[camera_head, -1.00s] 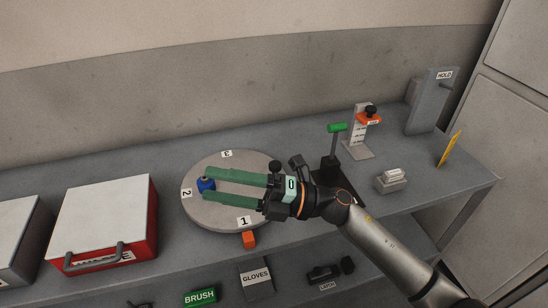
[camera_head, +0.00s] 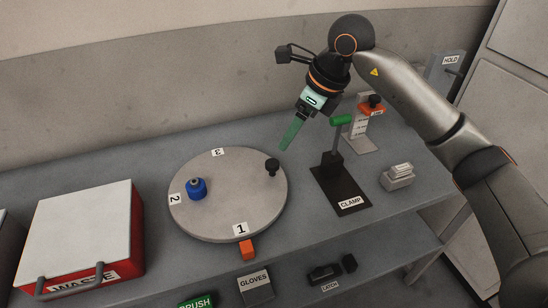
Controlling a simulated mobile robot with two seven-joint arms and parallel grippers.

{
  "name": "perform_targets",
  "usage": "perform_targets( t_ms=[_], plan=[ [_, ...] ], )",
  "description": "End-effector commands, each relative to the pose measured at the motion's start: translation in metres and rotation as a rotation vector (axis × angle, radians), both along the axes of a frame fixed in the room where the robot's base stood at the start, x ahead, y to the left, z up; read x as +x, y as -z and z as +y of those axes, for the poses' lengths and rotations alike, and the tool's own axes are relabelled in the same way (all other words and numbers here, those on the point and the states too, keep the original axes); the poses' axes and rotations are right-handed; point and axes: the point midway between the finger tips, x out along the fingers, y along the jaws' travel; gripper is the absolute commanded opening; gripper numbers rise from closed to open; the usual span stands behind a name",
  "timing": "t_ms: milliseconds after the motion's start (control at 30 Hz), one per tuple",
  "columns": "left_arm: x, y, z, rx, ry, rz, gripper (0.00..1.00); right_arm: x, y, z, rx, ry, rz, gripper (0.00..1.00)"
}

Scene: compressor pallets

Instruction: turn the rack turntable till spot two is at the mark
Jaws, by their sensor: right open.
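The rack turntable (camera_head: 225,208) is a round grey disc on the bench. Its spot labels are 1 (camera_head: 240,229) at the front, 2 (camera_head: 174,198) at the left and 3 (camera_head: 218,152) at the back. An orange mark (camera_head: 246,250) sits at the front rim, close to spot one. A black knob (camera_head: 272,165) stands at the disc's right edge. My right gripper (camera_head: 287,146) is open, above and behind the knob, apart from it; its fingers overlap in this view. My left gripper is not in view.
A red-and-white waste box (camera_head: 78,232) stands left of the turntable. A clamp with a green handle (camera_head: 340,120), an orange-topped stand (camera_head: 362,135) and a grey block (camera_head: 397,177) stand to the right. A lower shelf holds gloves (camera_head: 255,287) and a latch (camera_head: 325,273).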

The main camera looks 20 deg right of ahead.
Motion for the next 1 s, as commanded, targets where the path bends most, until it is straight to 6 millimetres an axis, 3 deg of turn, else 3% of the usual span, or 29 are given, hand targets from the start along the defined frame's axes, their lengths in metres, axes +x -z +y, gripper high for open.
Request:
perform_targets(
  t_ms=[300, 500, 933, 1000],
  plan=[
    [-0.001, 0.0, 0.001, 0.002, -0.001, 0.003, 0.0, 0.016, 0.062, 0.02, 0.003, -0.004, 0.005, 0.72],
    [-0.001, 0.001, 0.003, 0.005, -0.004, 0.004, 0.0, 0.024, 0.088, 0.028, 0.005, -0.003, 0.004, 0.72],
    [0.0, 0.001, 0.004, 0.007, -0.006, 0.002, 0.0, 0.027, 0.099, 0.031, 0.004, -0.004, 0.001, 0.72],
    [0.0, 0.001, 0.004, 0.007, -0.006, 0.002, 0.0, 0.027, 0.099, 0.031, 0.005, -0.004, 0.001, 0.66]
  ],
)
